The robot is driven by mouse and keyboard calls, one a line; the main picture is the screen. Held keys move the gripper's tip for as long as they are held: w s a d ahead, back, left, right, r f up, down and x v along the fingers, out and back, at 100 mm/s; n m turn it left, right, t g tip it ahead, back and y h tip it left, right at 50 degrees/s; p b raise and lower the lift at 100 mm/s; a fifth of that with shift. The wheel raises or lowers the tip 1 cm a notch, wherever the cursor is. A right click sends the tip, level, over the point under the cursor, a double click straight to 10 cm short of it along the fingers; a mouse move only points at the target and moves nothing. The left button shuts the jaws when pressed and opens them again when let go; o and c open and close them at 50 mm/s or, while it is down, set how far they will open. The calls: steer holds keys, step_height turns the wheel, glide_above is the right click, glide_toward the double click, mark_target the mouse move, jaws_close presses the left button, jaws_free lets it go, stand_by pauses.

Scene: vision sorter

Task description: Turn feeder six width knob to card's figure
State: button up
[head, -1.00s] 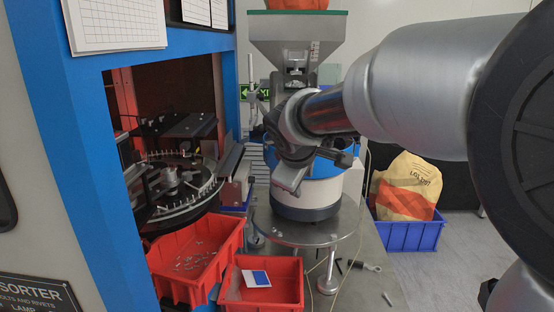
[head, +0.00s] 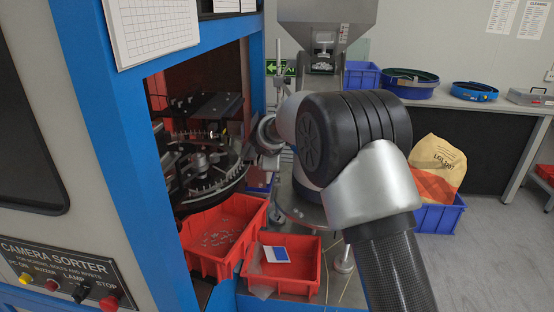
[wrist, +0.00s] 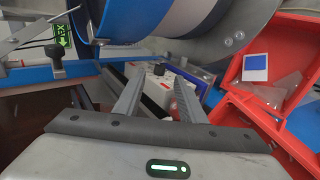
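In the wrist view my gripper (wrist: 158,95) has its two grey fingers spread apart, with nothing held between them. A pale box with red marks (wrist: 153,88) lies beyond and between the fingers. A small black knob (wrist: 158,69) shows on its far side, apart from the fingertips. Another black knob (wrist: 57,49) stands at the upper left on a blue and metal part. I cannot tell which is the width knob. A blue and white card (head: 281,254) lies in the front red bin; it also shows in the wrist view (wrist: 256,66), its figure unreadable. In the head view my arm hides the fingers.
The blue-framed sorter (head: 110,170) with its turntable (head: 205,180) stands left. Red bins (head: 230,214) (head: 300,285) sit below it, one holding small metal parts. The feeder's metal hopper (head: 326,15) rises behind my arm. A blue crate with a sack (head: 440,165) stands right.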

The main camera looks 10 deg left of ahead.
steer(key=p+x, duration=0.1)
steer(key=x, duration=0.5)
steer(key=shift+w+f, duration=0.2)
steer(key=shift+w, duration=0.05)
jaws_close()
steer(key=shift+r, duration=0.1)
